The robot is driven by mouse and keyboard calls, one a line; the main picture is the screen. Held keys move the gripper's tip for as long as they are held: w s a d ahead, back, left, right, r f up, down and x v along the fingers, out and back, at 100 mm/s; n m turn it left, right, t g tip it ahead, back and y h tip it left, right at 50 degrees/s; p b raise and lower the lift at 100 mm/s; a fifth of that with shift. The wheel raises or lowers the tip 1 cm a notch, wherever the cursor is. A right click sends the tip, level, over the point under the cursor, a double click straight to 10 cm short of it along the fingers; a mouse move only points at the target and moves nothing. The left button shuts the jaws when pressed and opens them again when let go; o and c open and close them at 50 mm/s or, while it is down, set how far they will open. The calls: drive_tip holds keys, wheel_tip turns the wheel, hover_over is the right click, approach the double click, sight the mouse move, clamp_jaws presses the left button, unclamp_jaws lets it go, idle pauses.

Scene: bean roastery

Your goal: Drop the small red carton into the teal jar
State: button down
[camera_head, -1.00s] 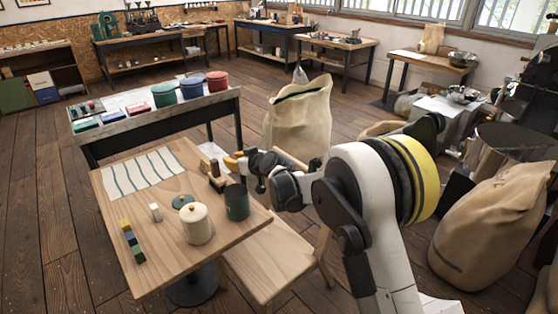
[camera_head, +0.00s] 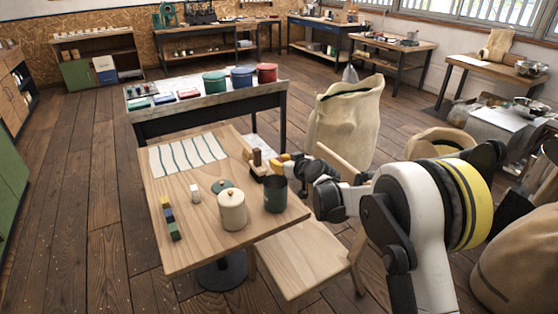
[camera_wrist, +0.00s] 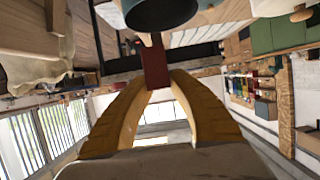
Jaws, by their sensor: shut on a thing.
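My gripper (camera_wrist: 157,80) has orange-yellow fingers closed on the small red carton (camera_wrist: 155,62) in the wrist view. The jar stands upright and open-topped near the table's right corner. A dark teal round body, likely this jar (camera_wrist: 162,12), shows at the top of the wrist view, close to the carton but apparently apart from it.
A cream lidded canister (camera_head: 232,211) stands left of the jar on the wooden table (camera_head: 185,250).

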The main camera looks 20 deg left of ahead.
drive_tip(key=c, duration=1.2)
unclamp_jaws()
drive_tip(key=s+d+r+m+h, duration=0.1)
drive_tip(key=s+d+r, duration=0.45)
drive_tip(key=d, duration=0.35)
drive_tip(key=s+d+r+m+h, duration=0.2)
drive_tip(key=s+d+r, duration=0.2)
drive_tip(key=s+d, duration=0.45)
drive_tip(key=s+d+r+m+h, duration=0.1)
drive_tip(key=s+d+r, duration=0.35)
drive_tip(key=d, duration=0.55)
drive_tip(key=s+d+f+m+g+h, duration=0.1)
drive_tip(key=s+d+f+m+h, duration=0.1)
drive_tip(key=s+d, duration=0.8)
drive_tip(key=s+d+f+m+h, duration=0.2)
drive_tip(key=s+d+m+h, duration=0.2)
drive_tip(key=s+d, duration=0.5)
drive_tip(key=s, duration=0.3)
drive_tip(key=shift+d+f+g, duration=0.15)
drive_tip(key=shift+d+g, duration=0.2)
drive_tip(key=shift+g, duration=0.05)
